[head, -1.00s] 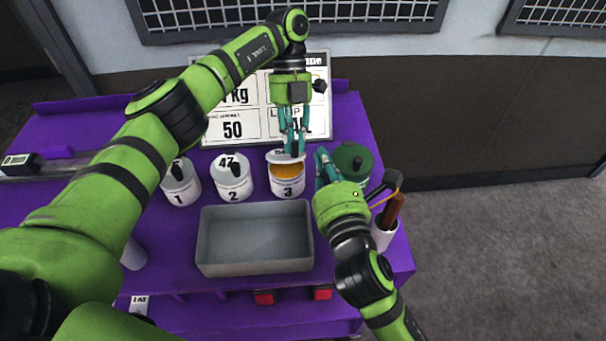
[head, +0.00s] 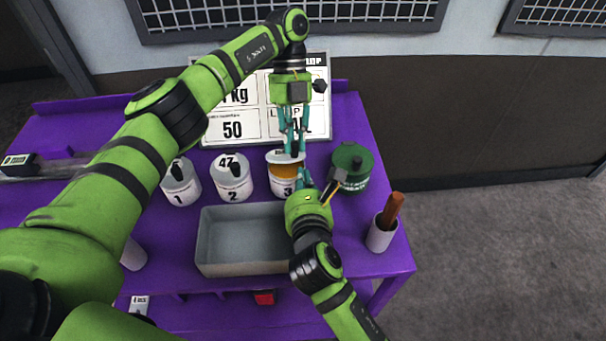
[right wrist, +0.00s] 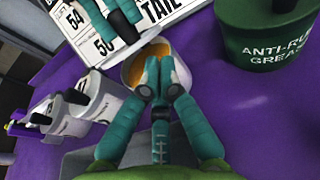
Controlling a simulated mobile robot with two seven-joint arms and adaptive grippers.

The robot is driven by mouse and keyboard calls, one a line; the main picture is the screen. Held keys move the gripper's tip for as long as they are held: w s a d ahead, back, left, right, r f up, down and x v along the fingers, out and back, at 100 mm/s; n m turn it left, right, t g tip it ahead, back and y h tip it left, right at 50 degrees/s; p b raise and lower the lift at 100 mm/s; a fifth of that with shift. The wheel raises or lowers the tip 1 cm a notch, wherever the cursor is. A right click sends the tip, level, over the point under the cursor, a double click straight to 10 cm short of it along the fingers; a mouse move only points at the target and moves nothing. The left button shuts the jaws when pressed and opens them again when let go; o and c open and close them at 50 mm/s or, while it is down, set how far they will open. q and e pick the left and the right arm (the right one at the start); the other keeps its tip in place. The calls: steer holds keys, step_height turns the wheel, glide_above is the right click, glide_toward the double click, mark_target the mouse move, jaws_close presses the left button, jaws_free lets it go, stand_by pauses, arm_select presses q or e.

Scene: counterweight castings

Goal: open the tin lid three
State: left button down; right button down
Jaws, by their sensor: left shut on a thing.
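Tin three (head: 284,186) is a white can with orange-brown contents, standing at the right end of the row of tins. Its white lid (head: 273,157) is raised at the back of the mouth; in the right wrist view the lid (right wrist: 112,52) is tilted beside the opening (right wrist: 150,52). My left gripper (head: 294,153) is shut on the lid from above, hiding its handle. My right gripper (head: 305,181) is at the front right of tin three. Its fingertips (right wrist: 162,68) are close together by the tin's rim; contact is unclear.
Tin two (head: 232,182) and tin one (head: 180,188) stand to the left. A grey tray (head: 240,265) lies in front. A green anti-rust grease tin (head: 354,180) stands right, near a white cup (head: 379,236) with a brown handle. A sign board (head: 235,128) stands behind.

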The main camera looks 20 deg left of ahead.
steer(key=shift+w+a+f, duration=0.1)
steer(key=shift+w+a, duration=0.05)
steer(key=shift+w, duration=0.25)
